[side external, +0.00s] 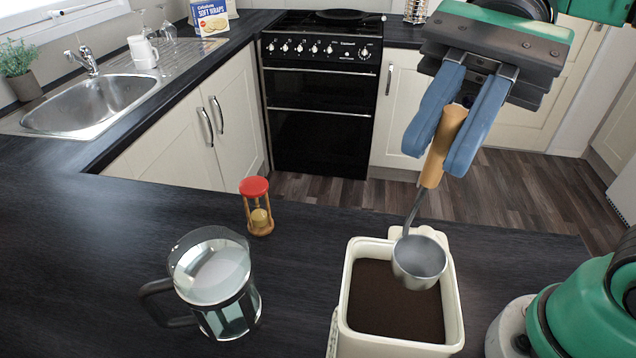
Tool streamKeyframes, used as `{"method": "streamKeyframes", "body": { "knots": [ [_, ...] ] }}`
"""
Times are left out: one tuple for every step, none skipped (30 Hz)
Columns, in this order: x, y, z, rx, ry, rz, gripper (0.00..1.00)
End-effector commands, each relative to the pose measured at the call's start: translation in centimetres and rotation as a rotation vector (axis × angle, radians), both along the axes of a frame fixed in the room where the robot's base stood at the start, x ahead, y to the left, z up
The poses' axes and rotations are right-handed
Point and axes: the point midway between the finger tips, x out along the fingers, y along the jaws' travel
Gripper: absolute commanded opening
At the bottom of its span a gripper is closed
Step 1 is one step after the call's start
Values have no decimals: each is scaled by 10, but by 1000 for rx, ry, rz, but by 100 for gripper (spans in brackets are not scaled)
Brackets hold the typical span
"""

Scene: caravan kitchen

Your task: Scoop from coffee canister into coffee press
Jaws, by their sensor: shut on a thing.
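A cream coffee canister (343,303) stands open on the dark counter at the lower right, with brown ground coffee (392,300) inside. My gripper (452,145) is above it, its blue fingers shut on the wooden handle of a metal scoop (420,257). The scoop's bowl hangs over the back right part of the canister's opening. The inside of the bowl looks grey, and I see no coffee in it. Whether the bowl touches the canister's rim, I cannot tell. A glass coffee press (211,272) with a dark handle stands to the canister's left, with its top apparently open.
A red-topped hourglass (257,207) stands behind and between the press and the canister. Open counter (80,250) lies to the left. A sink (95,103), a white jug (143,52) and a black cooker (320,90) are farther back.

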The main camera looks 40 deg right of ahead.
Motion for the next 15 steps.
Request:
{"method": "streamKeyframes", "body": {
  "knots": [
    [0, 0, -5, 0, 0, -1, 0],
    [0, 0, -7, 0, 1, -1, 0],
    [0, 0, -11, 0, 1, -1, 0],
    [0, 0, -14, 0, 0, -2, 0],
    [0, 0, -16, 0, 0, -2, 0],
    [0, 0, -20, 0, 0, -2, 0],
    [0, 0, -23, 0, 0, -2, 0],
    [0, 0, -25, 0, 0, -2, 0],
    [1, 0, -29, 0, 0, -2, 0],
    [1, 0, -31, 0, 0, -2, 0],
    [1, 0, -34, 0, 0, -2, 0],
    [1, 0, -38, 0, 0, -2, 0],
    [1, 0, -40, 0, 0, -2, 0],
    [1, 0, -43, 0, 0, -2, 0],
    [0, 0, -46, 0, 0, -2, 0]
  ]
}}
